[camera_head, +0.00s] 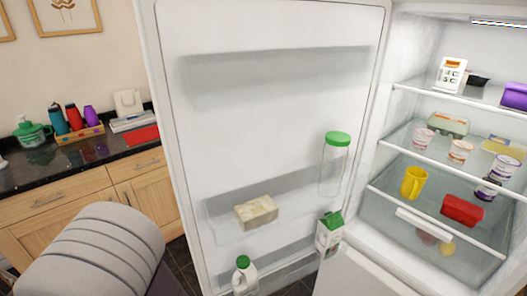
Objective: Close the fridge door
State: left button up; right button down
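The fridge door (270,45) stands wide open in the middle of the view, its inner side facing me. Its shelves hold a clear jar with a green lid (335,165), a beige block (256,212), a green-capped milk bottle (244,275) and a carton (329,232). The open fridge interior (415,90) is at the right, joined to the door at the door's right side. Neither of my grippers can be seen.
A dark counter (85,152) over wooden cabinets is at the left, with bottles in a tray (80,133) and a green jar. A grey rounded, ribbed object (105,250) fills the lower left. Fridge shelves hold cups, a yellow mug (413,183) and a red box (462,210).

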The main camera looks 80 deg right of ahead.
aim_at(246, 96)
jog(key=i+l+z, duration=0.15)
jog(key=z, duration=0.3)
jog(key=i+z, duration=0.65)
jog(key=z, duration=0.3)
jog(key=i+z, duration=0.2)
jog(key=z, duration=0.25)
jog(key=i+j+z, duration=0.2)
jog(key=z, duration=0.25)
jog(key=i+j+z, duration=0.2)
jog(key=z, duration=0.25)
jog(key=i+j+z, duration=0.15)
jog(key=j+z, duration=0.15)
jog(key=z, duration=0.15)
jog(key=i+j+z, duration=0.1)
jog(key=j+z, duration=0.5)
jog(key=z, duration=0.25)
jog(key=j+z, duration=0.7)
jog(key=z, duration=0.25)
jog(key=j+z, duration=0.3)
jog(key=z, duration=0.15)
jog(key=i+u, duration=0.2)
jog(key=u, duration=0.65)
